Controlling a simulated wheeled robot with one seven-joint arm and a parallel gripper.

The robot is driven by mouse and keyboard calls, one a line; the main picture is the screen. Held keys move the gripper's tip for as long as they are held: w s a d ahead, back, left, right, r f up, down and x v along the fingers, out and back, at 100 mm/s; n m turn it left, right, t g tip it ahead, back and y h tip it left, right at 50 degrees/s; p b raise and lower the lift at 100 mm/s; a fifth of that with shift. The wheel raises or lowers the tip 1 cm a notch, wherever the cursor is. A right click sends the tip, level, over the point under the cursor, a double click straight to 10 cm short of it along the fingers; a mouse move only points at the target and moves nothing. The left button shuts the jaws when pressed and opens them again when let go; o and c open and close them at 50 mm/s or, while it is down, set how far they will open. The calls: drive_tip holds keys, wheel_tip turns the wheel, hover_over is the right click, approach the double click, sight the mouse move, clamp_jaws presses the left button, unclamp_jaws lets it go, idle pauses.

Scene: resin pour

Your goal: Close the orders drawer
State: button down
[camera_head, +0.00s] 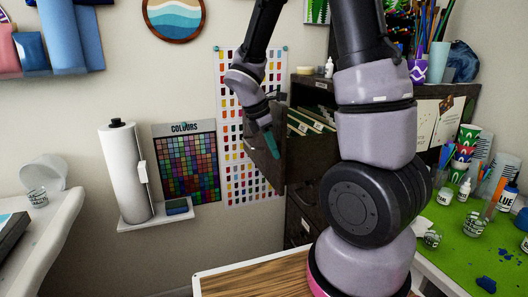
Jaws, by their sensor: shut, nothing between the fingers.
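The orders drawer (268,150) is the top drawer of a dark cabinet (300,215) against the back wall. It stands pulled out to the left, with upright folders (308,121) showing inside. My gripper (271,146) is shut and empty, with its teal fingertips at the front panel of the drawer. I cannot tell whether they touch it. My own arm hides much of the cabinet's right side.
A green-topped table (470,262) with cups, bottles and glue stands at the right. A paper roll (124,172) stands on a small wall shelf (170,216). A white table (42,222) is at the left. A wooden board (255,281) lies at the front.

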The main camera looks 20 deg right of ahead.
sight(330, 141)
drive_tip(key=d, duration=2)
drive_tip(key=shift+w, duration=0.3)
drive_tip(key=shift+a, duration=0.1)
